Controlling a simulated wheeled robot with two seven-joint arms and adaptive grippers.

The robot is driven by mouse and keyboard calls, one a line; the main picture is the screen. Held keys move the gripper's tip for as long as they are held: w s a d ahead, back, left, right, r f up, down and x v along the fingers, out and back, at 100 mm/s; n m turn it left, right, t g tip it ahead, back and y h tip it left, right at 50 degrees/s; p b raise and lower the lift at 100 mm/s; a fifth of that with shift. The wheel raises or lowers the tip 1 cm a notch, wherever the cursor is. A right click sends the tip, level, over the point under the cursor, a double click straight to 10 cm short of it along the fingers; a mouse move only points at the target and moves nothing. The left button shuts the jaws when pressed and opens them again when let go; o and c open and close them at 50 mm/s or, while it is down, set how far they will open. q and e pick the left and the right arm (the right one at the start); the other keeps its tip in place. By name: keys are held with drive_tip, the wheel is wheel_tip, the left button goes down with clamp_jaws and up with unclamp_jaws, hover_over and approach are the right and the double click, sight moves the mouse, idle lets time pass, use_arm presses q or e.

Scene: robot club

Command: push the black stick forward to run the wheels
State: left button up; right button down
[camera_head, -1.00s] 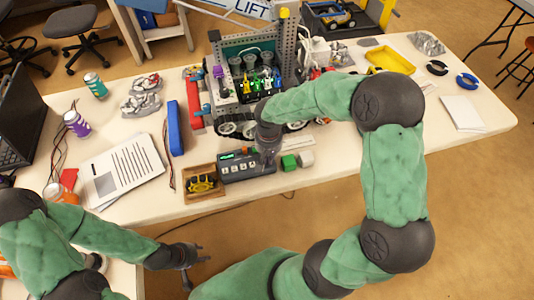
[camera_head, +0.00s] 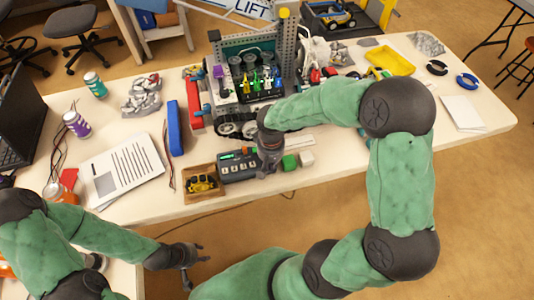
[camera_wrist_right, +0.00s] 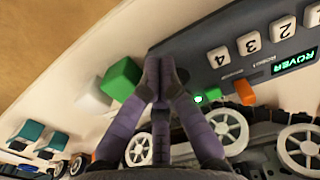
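The grey control box (camera_head: 237,167) stands near the table's front edge, with numbered white buttons and a small display. In the right wrist view the box (camera_wrist_right: 190,48) shows a lit "ROVER" display (camera_wrist_right: 294,61), a green light and an orange part. My right gripper (camera_head: 266,174) is at the box's right end; in its wrist view the fingertips (camera_wrist_right: 160,72) are together over that end. I cannot make out the black stick; the fingers may hide it. The wheeled rover (camera_head: 240,124) stands behind the box. My left gripper (camera_head: 194,264) is open and empty, off the table's front edge.
A green block (camera_head: 290,162) and a white block (camera_head: 306,158) lie just right of the box. A wooden tray (camera_head: 188,196) with a yellow-black part is on its left. A blue bar (camera_head: 174,128) and papers (camera_head: 122,168) lie further left.

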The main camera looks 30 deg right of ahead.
drive_tip(key=shift+s+a, duration=0.15)
drive_tip(key=shift+s, duration=0.4)
